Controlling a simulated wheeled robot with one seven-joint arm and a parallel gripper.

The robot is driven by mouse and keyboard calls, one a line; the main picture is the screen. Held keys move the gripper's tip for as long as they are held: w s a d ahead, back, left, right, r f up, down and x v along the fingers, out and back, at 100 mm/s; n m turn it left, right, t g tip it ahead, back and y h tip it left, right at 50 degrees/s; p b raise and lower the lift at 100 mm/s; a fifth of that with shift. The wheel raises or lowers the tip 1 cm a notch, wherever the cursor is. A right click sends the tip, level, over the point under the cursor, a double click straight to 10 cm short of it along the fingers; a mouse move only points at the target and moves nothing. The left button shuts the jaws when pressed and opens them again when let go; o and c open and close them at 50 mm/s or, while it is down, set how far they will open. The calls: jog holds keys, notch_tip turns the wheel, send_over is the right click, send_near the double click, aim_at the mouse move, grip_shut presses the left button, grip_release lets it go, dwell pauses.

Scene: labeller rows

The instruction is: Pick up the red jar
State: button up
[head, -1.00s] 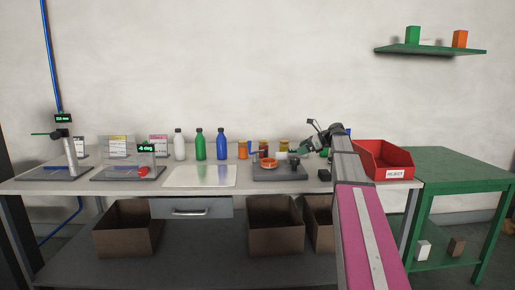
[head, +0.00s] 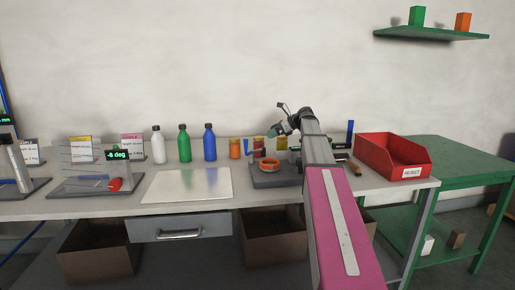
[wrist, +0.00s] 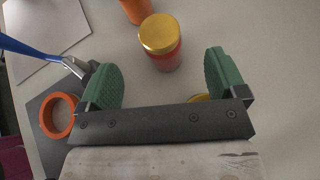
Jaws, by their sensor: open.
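The red jar with a gold lid (wrist: 165,60) stands upright in the upper middle of the wrist view, just ahead of and between my finger pads. In the head view the red jar (head: 259,145) is small, among the jars at the back of the bench. My gripper (wrist: 164,72) is open, with green pads apart and nothing held. In the head view my gripper (head: 277,131) hangs above the back of the bench, near the jars. I cannot tell whether the pads flank the jar at its height.
An orange jar (wrist: 134,9) stands close beyond the red one. Another gold lid (wrist: 199,98) is partly hidden by my gripper. An orange ring (wrist: 58,116) and a blue-handled tool (wrist: 35,53) lie left. A red bin (head: 390,155) stands at the bench's right end.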

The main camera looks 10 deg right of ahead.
aim_at(260, 137)
jog(key=x, duration=0.8)
jog(key=shift+a, duration=0.15)
jog(key=c, duration=1.2)
